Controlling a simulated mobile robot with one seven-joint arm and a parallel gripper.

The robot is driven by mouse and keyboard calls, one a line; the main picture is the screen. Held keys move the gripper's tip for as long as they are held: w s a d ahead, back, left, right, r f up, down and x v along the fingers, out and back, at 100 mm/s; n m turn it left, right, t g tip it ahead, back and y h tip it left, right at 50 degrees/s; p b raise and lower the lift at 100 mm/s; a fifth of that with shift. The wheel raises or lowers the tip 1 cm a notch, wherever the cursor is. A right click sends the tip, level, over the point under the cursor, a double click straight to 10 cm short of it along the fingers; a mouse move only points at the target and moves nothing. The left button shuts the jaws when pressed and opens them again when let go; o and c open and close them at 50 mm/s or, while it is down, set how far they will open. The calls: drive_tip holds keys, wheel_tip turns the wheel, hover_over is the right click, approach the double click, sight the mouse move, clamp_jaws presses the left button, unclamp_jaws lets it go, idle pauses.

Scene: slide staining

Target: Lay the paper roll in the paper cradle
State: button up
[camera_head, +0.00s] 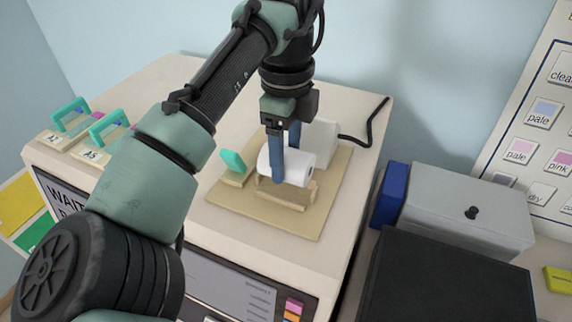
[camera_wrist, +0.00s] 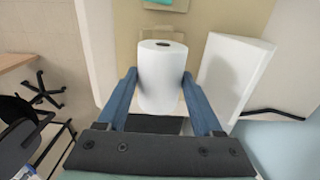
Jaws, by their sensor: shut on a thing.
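The white paper roll (camera_head: 303,166) lies on its side at the tan paper cradle (camera_head: 285,195), on a tan board. In the wrist view the roll (camera_wrist: 160,75) shows its end with a dark core hole. My gripper (camera_head: 284,170) points down with its blue fingers on either side of the roll, shut on it. The fingers also show around the roll in the wrist view (camera_wrist: 160,90). The cradle's front wall shows below the roll. I cannot tell whether the roll rests fully on the cradle, since its underside is hidden.
A white block (camera_head: 320,142) stands close behind the roll. A teal handle (camera_head: 232,160) is on the board's left. Teal-handled pieces (camera_head: 108,126) sit at the machine's left edge. A grey box (camera_head: 465,205), a blue box (camera_head: 390,195) and a black box (camera_head: 450,280) stand at right.

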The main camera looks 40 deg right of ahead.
sight(286, 169)
drive_tip(key=shift+f+p, duration=0.35)
drive_tip(key=shift+f, duration=1.35)
drive_tip(key=shift+f, duration=0.15)
drive_tip(key=o, duration=1.5)
wheel_tip(286, 169, up, 12)
drive_tip(key=shift+r+b, duration=0.2)
drive_tip(key=shift+b, duration=0.35)
